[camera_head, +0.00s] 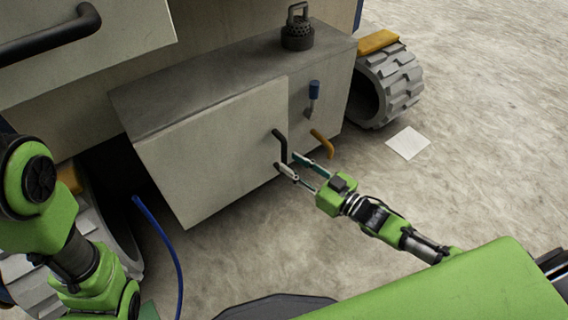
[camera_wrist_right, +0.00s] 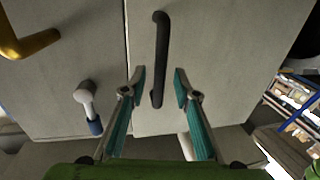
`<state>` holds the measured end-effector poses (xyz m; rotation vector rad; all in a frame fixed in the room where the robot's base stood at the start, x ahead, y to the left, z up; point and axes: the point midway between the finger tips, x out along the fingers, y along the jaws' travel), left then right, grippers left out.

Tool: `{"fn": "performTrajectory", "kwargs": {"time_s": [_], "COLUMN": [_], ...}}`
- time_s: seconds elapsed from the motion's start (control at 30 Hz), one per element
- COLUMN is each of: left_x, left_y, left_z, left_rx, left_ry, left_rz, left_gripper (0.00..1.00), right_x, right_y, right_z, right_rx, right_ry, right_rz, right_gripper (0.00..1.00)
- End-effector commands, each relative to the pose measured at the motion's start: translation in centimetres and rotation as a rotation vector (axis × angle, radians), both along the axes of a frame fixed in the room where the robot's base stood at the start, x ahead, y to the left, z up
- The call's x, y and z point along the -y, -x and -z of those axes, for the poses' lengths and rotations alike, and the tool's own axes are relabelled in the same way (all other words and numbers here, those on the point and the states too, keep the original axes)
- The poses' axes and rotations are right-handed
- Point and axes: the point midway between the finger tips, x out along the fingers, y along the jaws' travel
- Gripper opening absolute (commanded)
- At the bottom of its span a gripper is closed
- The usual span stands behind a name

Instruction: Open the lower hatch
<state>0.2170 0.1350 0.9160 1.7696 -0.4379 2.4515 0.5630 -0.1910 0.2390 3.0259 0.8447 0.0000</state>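The lower hatch (camera_head: 215,155) is a pale grey door on the front of a low box under the vehicle body. It looks closed, lying flush with the box front. Its black bar handle (camera_head: 280,146) stands near the right edge of the door. My right gripper (camera_head: 292,162) is open at the lower end of this handle. In the right wrist view the handle (camera_wrist_right: 160,60) runs down between the two spread fingers of the gripper (camera_wrist_right: 159,88), with gaps on both sides. My left arm shows at the left of the head view, but its gripper is out of frame.
A blue-handled lever (camera_head: 314,92) and an orange handle (camera_head: 322,142) sit on the panel right of the hatch. A black lantern-like object (camera_head: 297,30) stands on the box. A tracked wheel (camera_head: 385,85) and a white sheet (camera_head: 408,143) lie to the right. A blue cable (camera_head: 165,240) hangs left.

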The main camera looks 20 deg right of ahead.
Motion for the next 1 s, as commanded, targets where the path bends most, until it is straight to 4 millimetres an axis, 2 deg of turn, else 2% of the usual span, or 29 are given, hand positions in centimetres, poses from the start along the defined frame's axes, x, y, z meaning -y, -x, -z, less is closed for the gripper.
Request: {"fn": "performTrajectory", "kwargs": {"time_s": [0.07, 0.23, 0.63, 0.73, 0.77, 1.0], "left_x": [0.0, 0.1, 0.1, 0.1, 0.1, 0.1], "left_y": [0.9, 1.4, 1.6, 1.6, 1.6, 1.6], "left_z": [0.3, 0.8, 0.8, 0.8, 0.8, 0.6], "left_rx": [0.025, 0.034, 0.040, 0.041, 0.041, 0.041], "left_ry": [-0.001, -0.002, -0.002, -0.002, -0.002, -0.003], "left_rz": [-0.001, -0.001, -0.002, -0.002, -0.002, -0.002], "left_gripper": [0.40, 0.40, 0.40, 0.40, 0.40, 0.40], "right_x": [-0.7, -1.7, -2.0, -2.0, -2.0, -2.0], "right_y": [-1.1, -2.7, -3.3, -3.3, -3.3, -3.2], "right_z": [0.2, 0.1, 0.0, 0.0, 0.0, -0.1], "right_rx": [0.003, 0.002, -0.001, -0.001, -0.001, -0.001], "right_ry": [-0.001, -0.002, 0.000, -0.001, 0.000, 0.000], "right_rz": [-0.001, -0.001, 0.000, 0.000, 0.000, 0.002], "right_gripper": [0.28, 0.28, 0.28, 0.02, 0.00, 0.00]}}
